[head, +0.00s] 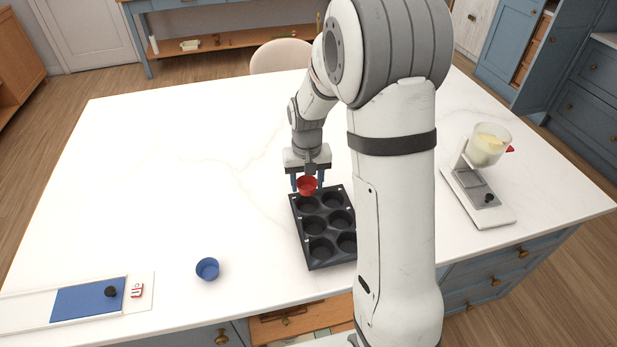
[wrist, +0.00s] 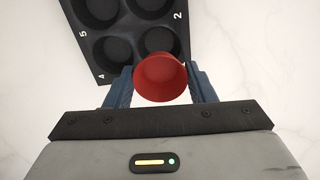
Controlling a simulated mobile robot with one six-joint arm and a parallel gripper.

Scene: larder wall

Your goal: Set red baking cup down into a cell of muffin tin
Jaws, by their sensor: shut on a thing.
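The red baking cup (head: 307,185) is held between the fingers of my gripper (head: 307,182), upright, at the far edge of the muffin tin. The cup also shows in the wrist view (wrist: 160,77), with a blue finger on each side of it. The dark muffin tin (head: 296,232) lies on the white worktop, and its visible cells look empty. In the wrist view the tin (wrist: 112,73) lies beyond and below the cup, with printed numbers by its cells. My arm hides part of the tin's right side in the head view.
A blue baking cup (head: 207,269) stands on the worktop (head: 170,170) left of the tin. A blue-and-white board with a black knob (head: 88,299) lies at the front left. A scale-like stand with a bowl (head: 478,190) stands right. The worktop's left middle is clear.

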